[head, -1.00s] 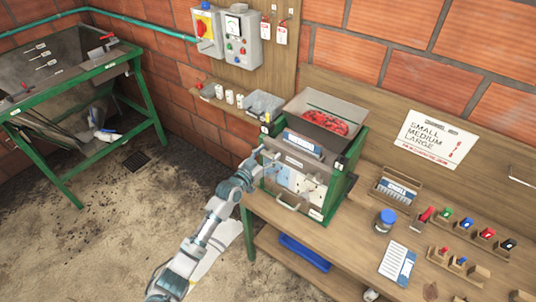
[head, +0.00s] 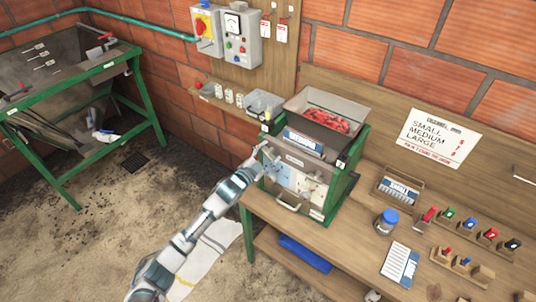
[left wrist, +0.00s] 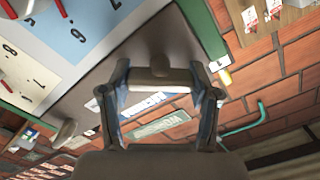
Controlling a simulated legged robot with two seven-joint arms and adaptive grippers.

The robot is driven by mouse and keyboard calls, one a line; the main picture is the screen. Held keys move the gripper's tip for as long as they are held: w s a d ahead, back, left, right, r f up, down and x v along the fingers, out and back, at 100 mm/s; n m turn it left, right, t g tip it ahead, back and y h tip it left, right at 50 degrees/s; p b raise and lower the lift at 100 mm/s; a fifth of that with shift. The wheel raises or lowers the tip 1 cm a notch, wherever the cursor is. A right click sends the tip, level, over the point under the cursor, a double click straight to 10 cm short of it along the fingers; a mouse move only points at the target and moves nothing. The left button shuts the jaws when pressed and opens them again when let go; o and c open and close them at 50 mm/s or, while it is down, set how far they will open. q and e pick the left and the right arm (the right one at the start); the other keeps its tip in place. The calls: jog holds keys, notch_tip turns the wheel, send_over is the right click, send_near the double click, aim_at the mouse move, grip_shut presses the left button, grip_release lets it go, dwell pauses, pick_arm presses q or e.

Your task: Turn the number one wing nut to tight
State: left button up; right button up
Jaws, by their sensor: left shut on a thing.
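My left gripper (head: 262,158) reaches in from the left to the upper left front of the green pulper (head: 346,178). In the left wrist view, its two fingers (left wrist: 160,76) close from both sides on a grey wing nut (left wrist: 160,50) standing out from the grey plate. Fingers and palm hide part of this nut, and no number on it is readable. A second grey knob (left wrist: 65,130) shows at lower left, apart from the fingers. A white panel with printed numbers and red pointers (left wrist: 28,80) lies at left. My right gripper is not in view.
Red fruit (head: 328,120) lies in the hopper on top of the pulper. A bench (head: 345,240) carries a blue-lidded jar (head: 386,221) and coloured pieces in holders at right. A green-framed table (head: 90,72) stands at far left, with open floor between.

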pick_arm(q)
jog(key=m, duration=0.6)
jog(key=shift+p, duration=0.4)
jog(key=shift+s+d+f+m+p, duration=0.1)
jog(key=shift+f+m+p, duration=0.05)
jog(key=shift+m, duration=0.85)
jog(key=shift+f+m+p, duration=0.15)
jog(key=shift+m, duration=0.85)
jog(key=shift+f, duration=0.1)
jog(key=o, duration=1.2)
jog(key=shift+c, duration=0.2)
jog(key=v, duration=1.2)
